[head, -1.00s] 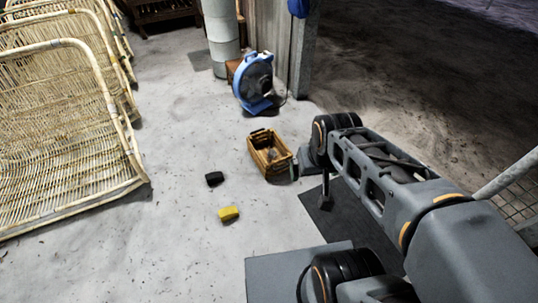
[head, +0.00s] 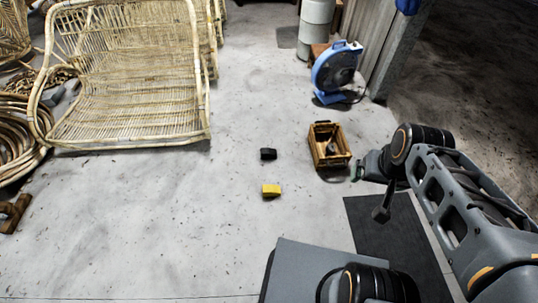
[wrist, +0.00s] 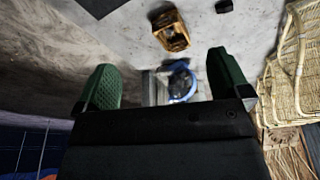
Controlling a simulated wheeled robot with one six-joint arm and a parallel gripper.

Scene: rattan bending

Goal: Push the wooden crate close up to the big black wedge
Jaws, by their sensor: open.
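The wooden crate (head: 318,158) stands upright on the concrete floor in the head view, open at the top with something dark and grey inside. The black wedge (head: 268,154) lies on the floor to the left of the crate, with a clear gap between them. My gripper (head: 357,172) is just right of the crate's near right corner; I cannot tell whether they touch. In the wrist view my gripper (wrist: 165,80) has its green fingers wide apart and nothing between them. The crate (wrist: 176,40) shows beyond them, with a black block (wrist: 223,6) to its right.
A yellow block (head: 271,190) lies nearer than the black wedge. A blue fan (head: 337,70) stands behind the crate beside a post. Rattan seats (head: 130,80) stand at the left. A dark mat (head: 390,235) lies on the near floor. Floor around the wedge is clear.

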